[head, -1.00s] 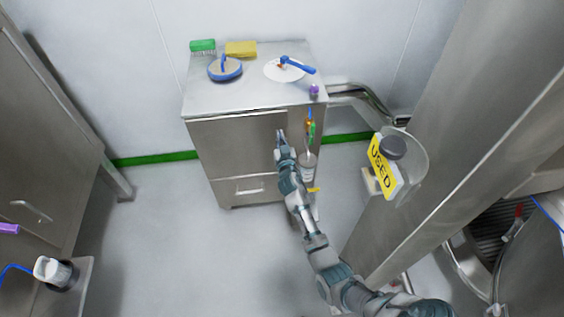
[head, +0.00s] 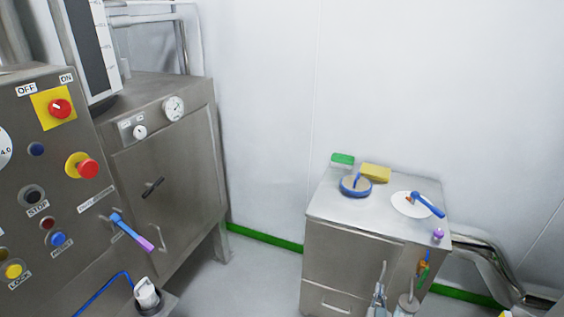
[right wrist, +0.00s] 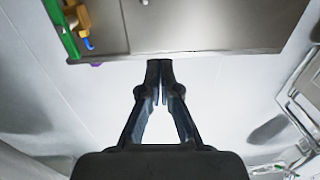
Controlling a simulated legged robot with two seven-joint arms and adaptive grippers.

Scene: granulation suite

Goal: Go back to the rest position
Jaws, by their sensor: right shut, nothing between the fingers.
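My left gripper is not in view.
On the cabinet are a green brush (head: 342,160), a yellow sponge (head: 376,172), a blue round tool (head: 356,186) and a white disc (head: 408,205) with a blue handle. A control panel (head: 60,190) stands at left. Pipes (head: 485,262) run right of the cabinet.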

